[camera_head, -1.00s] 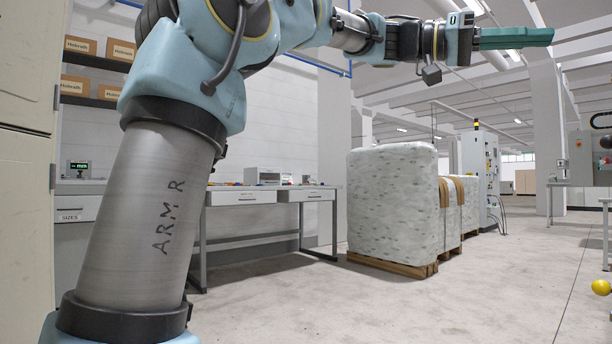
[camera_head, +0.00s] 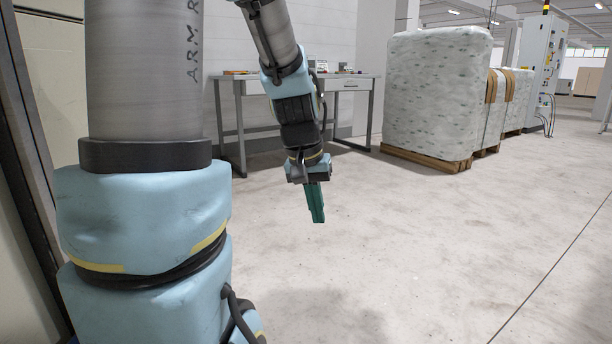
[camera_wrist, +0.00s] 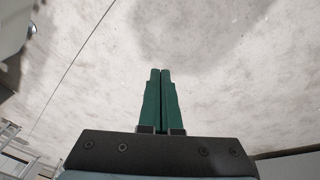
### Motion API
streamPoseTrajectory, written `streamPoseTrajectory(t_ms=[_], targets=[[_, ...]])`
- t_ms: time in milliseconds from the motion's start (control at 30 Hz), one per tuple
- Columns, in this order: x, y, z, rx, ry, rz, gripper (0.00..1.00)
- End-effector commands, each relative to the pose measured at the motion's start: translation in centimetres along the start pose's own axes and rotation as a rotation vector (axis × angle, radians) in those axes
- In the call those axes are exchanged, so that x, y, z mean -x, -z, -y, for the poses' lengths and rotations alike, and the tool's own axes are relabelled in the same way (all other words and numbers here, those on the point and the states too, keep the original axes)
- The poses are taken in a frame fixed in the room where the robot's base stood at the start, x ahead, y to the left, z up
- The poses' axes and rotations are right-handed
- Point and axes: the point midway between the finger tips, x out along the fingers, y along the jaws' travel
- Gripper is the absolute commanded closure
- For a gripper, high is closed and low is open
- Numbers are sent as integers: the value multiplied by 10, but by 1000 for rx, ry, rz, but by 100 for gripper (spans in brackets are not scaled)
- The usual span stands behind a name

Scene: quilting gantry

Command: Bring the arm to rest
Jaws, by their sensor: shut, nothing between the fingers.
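My gripper (camera_head: 317,217) hangs from my blue and grey arm in the middle of the head view, with its green fingers pointing down over bare floor. In the wrist view the two green fingers (camera_wrist: 160,72) lie side by side, shut and empty, with the pale floor beyond them. My arm's thick lower links fill the left of the head view. Nothing touches the fingers.
A grey workbench (camera_head: 245,88) stands behind the arm against the white wall. Wrapped bales (camera_head: 435,90) on wooden pallets (camera_head: 425,160) stand at the back right, near a grey cabinet (camera_head: 543,70). The concrete floor (camera_head: 480,240) at front and right is clear.

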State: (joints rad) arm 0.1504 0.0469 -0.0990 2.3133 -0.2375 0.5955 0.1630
Motion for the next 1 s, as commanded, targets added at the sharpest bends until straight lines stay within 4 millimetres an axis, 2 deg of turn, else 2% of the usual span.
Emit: streamPoseTrajectory(t_ms=[33, 100, 267, 300, 667, 1000], targets=[[-5, -17, 18, 27, 35, 13, 100], [-12, -38, 40, 57, 78, 24, 100], [-24, -88, 78, 116, 156, 49, 100], [-17, -92, 80, 122, 164, 49, 100], [60, -72, 67, 117, 160, 47, 100], [161, -52, 52, 116, 159, 47, 100]])
